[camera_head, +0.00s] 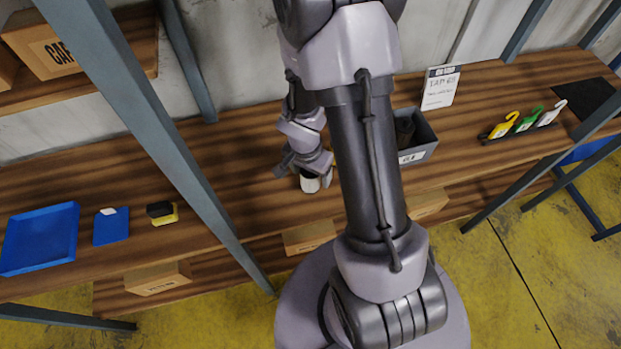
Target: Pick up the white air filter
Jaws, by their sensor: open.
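A small white cylinder, which looks like the white air filter (309,184), stands on the wooden shelf near the middle of the view. My gripper (308,178) is right above and around it, with a finger showing on its right side. The gripper is open. The wrist covers the top of the white cylinder, and I cannot tell whether the fingers touch it.
On the left of the shelf are a blue tray (40,238), a blue item (111,227) and a yellow-black block (162,213). On the right are a grey bin (418,148), a sign (440,88) and coloured hooks (526,120). A grey post (150,120) crosses in front.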

